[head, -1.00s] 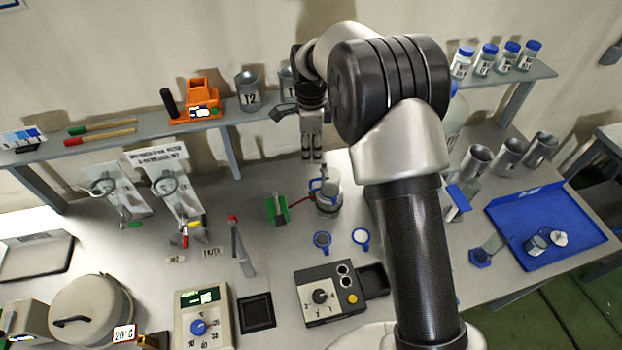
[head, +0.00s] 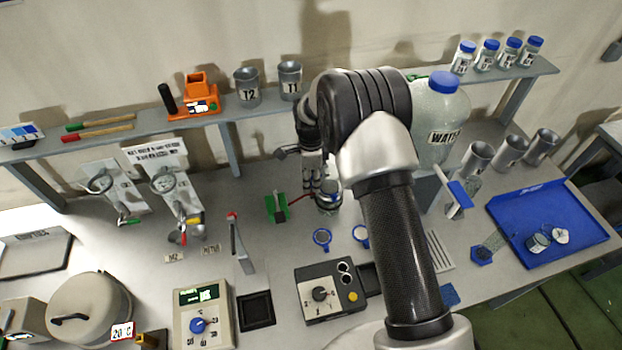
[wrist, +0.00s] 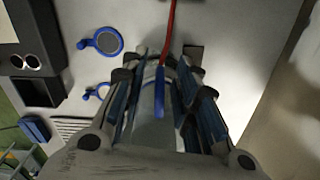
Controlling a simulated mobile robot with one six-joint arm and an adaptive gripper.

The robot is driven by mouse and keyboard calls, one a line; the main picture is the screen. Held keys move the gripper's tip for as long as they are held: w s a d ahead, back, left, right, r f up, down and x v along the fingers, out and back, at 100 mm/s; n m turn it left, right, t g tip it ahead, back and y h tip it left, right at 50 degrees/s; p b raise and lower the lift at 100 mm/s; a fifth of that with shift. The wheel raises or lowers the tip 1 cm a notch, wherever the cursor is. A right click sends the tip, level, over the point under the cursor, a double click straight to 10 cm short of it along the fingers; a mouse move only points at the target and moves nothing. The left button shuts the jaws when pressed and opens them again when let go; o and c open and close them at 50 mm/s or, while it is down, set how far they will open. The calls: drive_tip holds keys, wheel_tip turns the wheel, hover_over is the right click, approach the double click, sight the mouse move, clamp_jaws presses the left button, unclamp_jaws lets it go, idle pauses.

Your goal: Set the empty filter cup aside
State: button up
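The filter cup (wrist: 150,128) is pale, with a blue handle (wrist: 158,100) pointing up the wrist picture. In the head view, it is mostly hidden behind my gripper (head: 318,186), above a glass vessel (head: 328,205) on the bench. In the wrist view, the blue-padded fingers of my gripper (wrist: 158,82) stand spread on both sides of the cup. I cannot tell whether the pads touch it. The inside of the cup is not clearly visible.
A red hose (wrist: 170,30) runs from beside the vessel to a green block (head: 277,207). Two blue-rimmed discs (head: 322,239) (head: 361,235) lie in front. A control box (head: 325,292) is nearer. A water jug (head: 440,115) and blue tray (head: 550,225) stand to the right.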

drive_tip(key=shift+c, duration=0.5)
clamp_jaws()
